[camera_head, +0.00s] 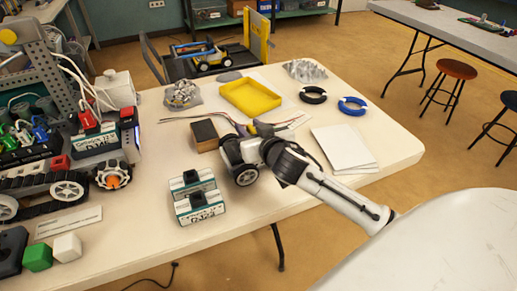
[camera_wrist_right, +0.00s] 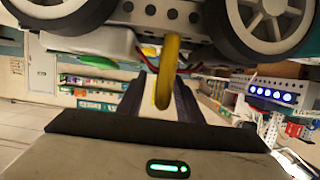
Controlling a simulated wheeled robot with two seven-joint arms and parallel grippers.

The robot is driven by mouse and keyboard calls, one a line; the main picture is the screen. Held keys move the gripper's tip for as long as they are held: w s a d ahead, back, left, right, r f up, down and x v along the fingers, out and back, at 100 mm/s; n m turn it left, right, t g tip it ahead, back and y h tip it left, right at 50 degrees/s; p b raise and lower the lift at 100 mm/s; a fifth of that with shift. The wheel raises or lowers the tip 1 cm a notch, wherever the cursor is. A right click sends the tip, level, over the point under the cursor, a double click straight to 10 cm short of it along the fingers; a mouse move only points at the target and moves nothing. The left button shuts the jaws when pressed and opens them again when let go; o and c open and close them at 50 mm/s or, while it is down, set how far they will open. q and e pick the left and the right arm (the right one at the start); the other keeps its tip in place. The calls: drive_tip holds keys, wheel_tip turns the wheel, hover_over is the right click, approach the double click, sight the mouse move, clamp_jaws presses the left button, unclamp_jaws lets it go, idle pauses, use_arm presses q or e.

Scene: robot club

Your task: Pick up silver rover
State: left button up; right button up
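The silver rover (camera_head: 240,153) is a small grey-silver wheeled model with black tyres, near the middle of the white table's front part. In the right wrist view its perforated silver body (camera_wrist_right: 160,14) and wheels fill the top, cut off by the edge. My right gripper (camera_head: 272,150) reaches in from the right, against the rover. Whether the wheels touch the table cannot be told. My left gripper is not in view.
On the white table (camera_head: 130,245), a teal-labelled block (camera_head: 198,200) stands in front, a dark box (camera_head: 204,135) behind-left, a yellow tray (camera_head: 250,97) behind. White papers (camera_head: 344,148) lie right. A large tracked robot (camera_head: 75,150) crowds the left. The right corner is clear.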

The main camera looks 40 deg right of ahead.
drive_tip(key=shift+w+f, duration=0.1)
drive_tip(key=shift+w, duration=0.2)
clamp_jaws()
idle(1.1)
drive_tip(key=shift+r, duration=0.2)
